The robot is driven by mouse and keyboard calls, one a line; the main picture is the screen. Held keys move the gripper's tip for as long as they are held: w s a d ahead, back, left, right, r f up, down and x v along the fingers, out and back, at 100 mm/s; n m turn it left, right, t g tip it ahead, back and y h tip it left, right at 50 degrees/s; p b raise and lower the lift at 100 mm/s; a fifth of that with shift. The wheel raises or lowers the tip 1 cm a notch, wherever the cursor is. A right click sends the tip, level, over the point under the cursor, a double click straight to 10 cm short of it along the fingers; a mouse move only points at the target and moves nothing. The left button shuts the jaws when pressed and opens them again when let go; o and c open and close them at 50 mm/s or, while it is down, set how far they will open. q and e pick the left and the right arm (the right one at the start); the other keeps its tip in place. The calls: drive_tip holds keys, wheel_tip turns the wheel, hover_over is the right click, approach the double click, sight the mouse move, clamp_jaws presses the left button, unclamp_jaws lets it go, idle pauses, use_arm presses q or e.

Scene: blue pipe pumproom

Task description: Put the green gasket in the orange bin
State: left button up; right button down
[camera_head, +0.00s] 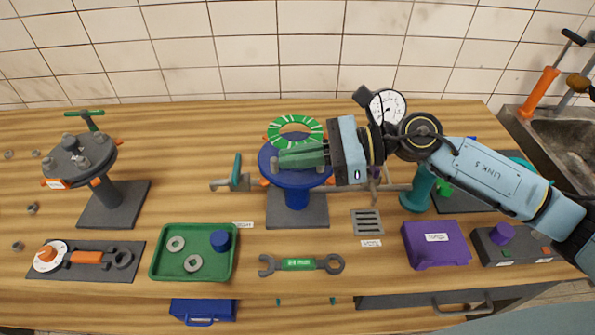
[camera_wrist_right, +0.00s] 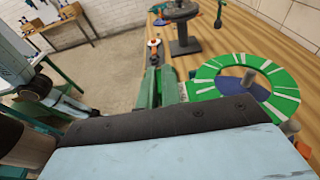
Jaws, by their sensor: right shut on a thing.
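The green gasket (camera_head: 312,127), a flat ring with white marks, is at the far side of the blue round flange (camera_head: 268,158) on its stand. It also shows in the wrist view (camera_wrist_right: 283,102), right beside the fingers, with a grey stud and blue surface seen through its hole. I cannot tell how far it is above the flange. My right gripper (camera_head: 303,155) reaches in from the right over the flange, its green fingers shut on the gasket's near edge; the fingers hide the grip. My left gripper is not in view. I see no orange bin.
A grey flange stand (camera_head: 112,203) is at left. A green tray (camera_head: 195,273) with rings and a blue part, a green-handled wrench (camera_head: 300,264), a purple case (camera_head: 435,246) and a drain grate (camera_head: 367,222) lie in front. A pressure gauge (camera_head: 388,102) stands behind my wrist.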

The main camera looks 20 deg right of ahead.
drive_tip(key=shift+s+d+f, duration=0.1)
drive_tip(key=shift+f, duration=2.65)
drive_tip(key=shift+f+b, duration=0.25)
drive_tip(key=shift+b, duration=0.2)
drive_tip(key=c, duration=1.6)
unclamp_jaws()
drive_tip(key=shift+r, duration=0.1)
